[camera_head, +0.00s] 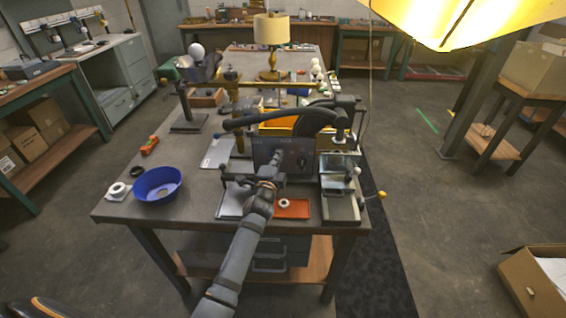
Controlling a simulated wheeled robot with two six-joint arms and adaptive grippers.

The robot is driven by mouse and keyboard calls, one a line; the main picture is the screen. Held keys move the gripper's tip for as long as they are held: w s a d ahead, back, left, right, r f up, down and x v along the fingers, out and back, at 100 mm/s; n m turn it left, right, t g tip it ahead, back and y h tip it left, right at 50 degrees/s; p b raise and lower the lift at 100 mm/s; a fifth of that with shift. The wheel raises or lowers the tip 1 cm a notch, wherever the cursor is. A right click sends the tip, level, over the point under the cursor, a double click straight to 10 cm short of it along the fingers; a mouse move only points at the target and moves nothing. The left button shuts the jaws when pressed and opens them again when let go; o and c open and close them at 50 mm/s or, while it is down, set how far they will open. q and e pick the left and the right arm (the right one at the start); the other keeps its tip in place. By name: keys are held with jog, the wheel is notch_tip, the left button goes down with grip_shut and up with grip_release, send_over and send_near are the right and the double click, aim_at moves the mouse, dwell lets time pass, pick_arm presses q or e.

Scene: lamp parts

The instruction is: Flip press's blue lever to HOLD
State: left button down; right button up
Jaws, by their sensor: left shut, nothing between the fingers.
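A dark machine that looks like the press stands on the workbench, with a grey front box (298,158) carrying small knobs and a thick black curved arm (270,118) above it. My left gripper (277,156) is shut and empty, its tips close in front of the box's face; I cannot tell whether they touch it. No blue lever shows clearly on the box; it may be hidden by my gripper or too small to tell. A small blue tip (216,136) sticks out at the machine's left. My right gripper is not in view.
A blue bowl (157,184) and a white ring (118,189) lie at the bench's left. An orange tray (292,208) lies beside my left wrist. A small vise-like fixture (340,187) stands right of the box. A lamp (271,45) stands behind.

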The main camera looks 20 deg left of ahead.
aim_at(269, 152)
pick_arm(q)
jog(key=a+n+b, duration=0.1)
jog(key=n, duration=0.1)
jog(key=a+n+b, duration=0.1)
jog(key=n+b, duration=0.1)
jog(key=shift+s+a+t, duration=0.2)
jog(key=shift+s+t, duration=0.1)
jog(key=shift+s, duration=0.05)
jog(key=shift+s+a+b, duration=0.1)
jog(key=shift+a+b, duration=0.25)
jog(key=shift+a, duration=0.1)
jog(key=shift+s, duration=0.1)
